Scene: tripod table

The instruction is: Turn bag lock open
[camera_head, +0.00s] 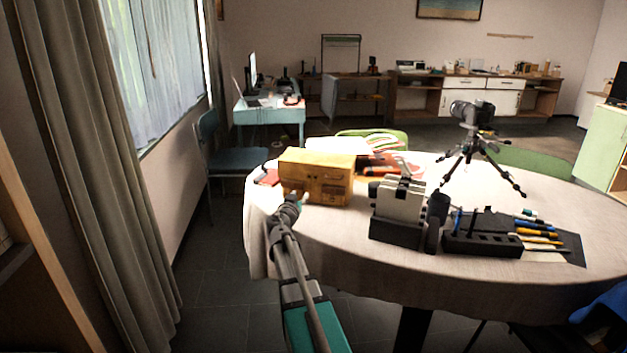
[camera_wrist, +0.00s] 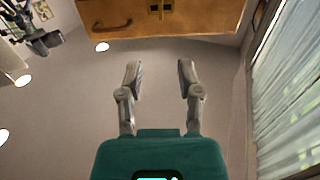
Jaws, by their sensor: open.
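My gripper (camera_head: 303,198) is open and empty, in front of the left lower part of a small yellow-brown wooden cabinet (camera_head: 318,160) on the round table. In the wrist view, the two fingers of my gripper (camera_wrist: 160,78) stand apart, with nothing between them. The cabinet front (camera_wrist: 200,14) crosses the top there, with a visible gap to the fingertips. It bears a dark curved handle (camera_wrist: 112,24) and a small dark-and-brass fitting (camera_wrist: 155,10), cut by the picture edge. I cannot tell whether this fitting is the lock. No bag is clearly recognisable.
The table (camera_head: 300,235) has a pale cloth. Right of the cabinet stand a dark holder with pale panels (camera_head: 398,200), a black organiser (camera_head: 482,240), pens (camera_head: 537,238) and a camera on a tripod (camera_head: 470,145). A curtain (camera_head: 95,150) hangs at left.

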